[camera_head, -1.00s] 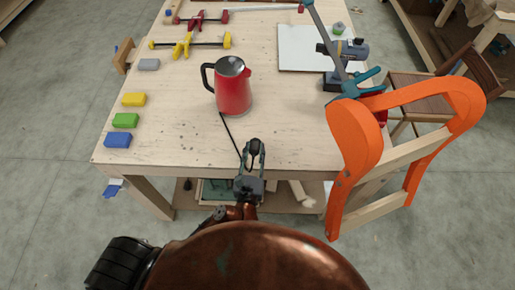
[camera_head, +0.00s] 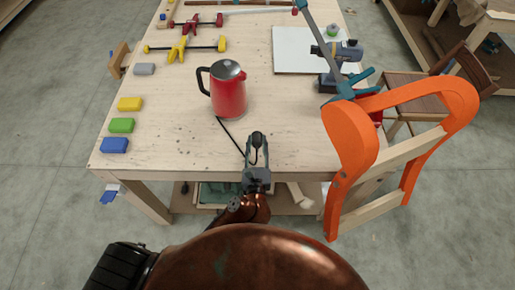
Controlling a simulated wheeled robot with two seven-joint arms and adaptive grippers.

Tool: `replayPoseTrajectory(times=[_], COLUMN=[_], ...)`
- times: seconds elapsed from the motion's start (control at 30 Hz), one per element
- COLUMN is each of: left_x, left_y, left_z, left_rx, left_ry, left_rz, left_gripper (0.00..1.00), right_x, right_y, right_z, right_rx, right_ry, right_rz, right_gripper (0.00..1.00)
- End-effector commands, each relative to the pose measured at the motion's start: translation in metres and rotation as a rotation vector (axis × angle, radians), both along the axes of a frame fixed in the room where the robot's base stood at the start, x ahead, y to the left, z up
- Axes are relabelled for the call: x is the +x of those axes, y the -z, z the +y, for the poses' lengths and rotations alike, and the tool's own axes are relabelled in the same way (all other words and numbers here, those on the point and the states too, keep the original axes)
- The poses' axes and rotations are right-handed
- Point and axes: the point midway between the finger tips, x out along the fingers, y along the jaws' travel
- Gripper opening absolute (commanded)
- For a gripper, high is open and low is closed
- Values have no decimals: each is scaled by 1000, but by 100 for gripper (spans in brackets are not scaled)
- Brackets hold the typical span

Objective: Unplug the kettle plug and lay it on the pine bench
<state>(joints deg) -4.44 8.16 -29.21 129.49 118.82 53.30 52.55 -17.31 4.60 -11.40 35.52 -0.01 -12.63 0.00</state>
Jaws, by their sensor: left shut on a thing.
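The red kettle (camera_head: 229,96) with a black handle stands upright on the pine bench (camera_head: 190,142). Its black cord (camera_head: 231,136) runs across the bench top toward the front edge. My left gripper (camera_head: 257,146) is at the front edge, in front of the kettle, and is shut on the black plug (camera_head: 257,139) at the cord's end. The fingers hide part of the plug. I cannot make out a socket, so I cannot tell whether the plug is in one. My right gripper is not in view.
Yellow (camera_head: 130,104), green (camera_head: 121,125) and blue (camera_head: 114,145) blocks line the left side. Clamps (camera_head: 185,46) lie at the back left. An orange chair form (camera_head: 352,140) blocks the right front. Bench top beside the kettle is clear.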

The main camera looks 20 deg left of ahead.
Motion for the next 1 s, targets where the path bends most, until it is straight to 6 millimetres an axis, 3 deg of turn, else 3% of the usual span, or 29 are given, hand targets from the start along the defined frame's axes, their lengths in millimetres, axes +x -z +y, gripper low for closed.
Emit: replayPoseTrajectory(times=[0.23, 0.6, 1.0], left_x=[23, 36, 40], left_y=[6, 36, 41], left_z=[7, 11, 12], left_rx=[2, 1, 0], left_ry=[0, -1, 0], left_rz=[-2, 1, -1], left_gripper=[0, 0, 0], right_x=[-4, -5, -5], right_y=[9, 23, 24], right_z=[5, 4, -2], right_rx=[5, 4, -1], right_ry=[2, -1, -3], right_rz=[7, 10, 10], right_gripper=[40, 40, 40])
